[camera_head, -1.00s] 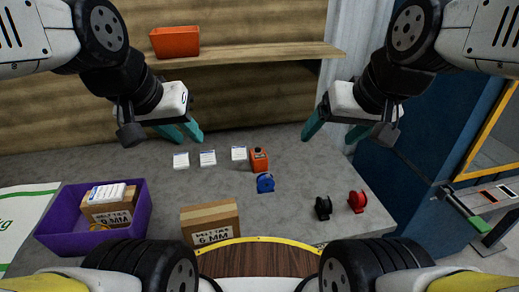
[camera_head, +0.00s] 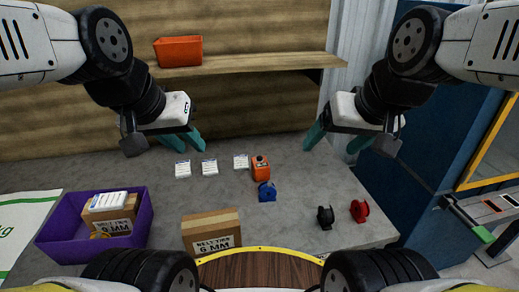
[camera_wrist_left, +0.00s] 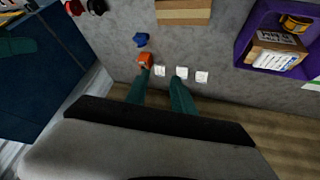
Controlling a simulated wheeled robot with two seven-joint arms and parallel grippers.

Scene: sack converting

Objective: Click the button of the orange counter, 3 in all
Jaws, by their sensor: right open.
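The orange counter (camera_head: 261,170) stands on the grey table near its middle, behind a blue tape dispenser. It also shows in the left wrist view (camera_wrist_left: 144,60), just beyond the fingertips. A small round dark feature is on its upper part; its display is too small to read. My left gripper (camera_head: 194,145) is in the air to the left of the counter, with its two teal fingers apart and nothing between them. The fingers also show in the left wrist view (camera_wrist_left: 158,82). My right gripper (camera_head: 326,145) is in the air to the right of the counter, open and empty.
Several white labelled packs (camera_head: 209,167) lie left of the counter. The blue dispenser (camera_head: 267,191) is in front, with black (camera_head: 325,217) and red (camera_head: 359,211) ones to the right. A purple bin (camera_head: 143,222) and a cardboard box (camera_head: 211,219) stand nearer. An orange bin (camera_head: 178,51) sits on the shelf.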

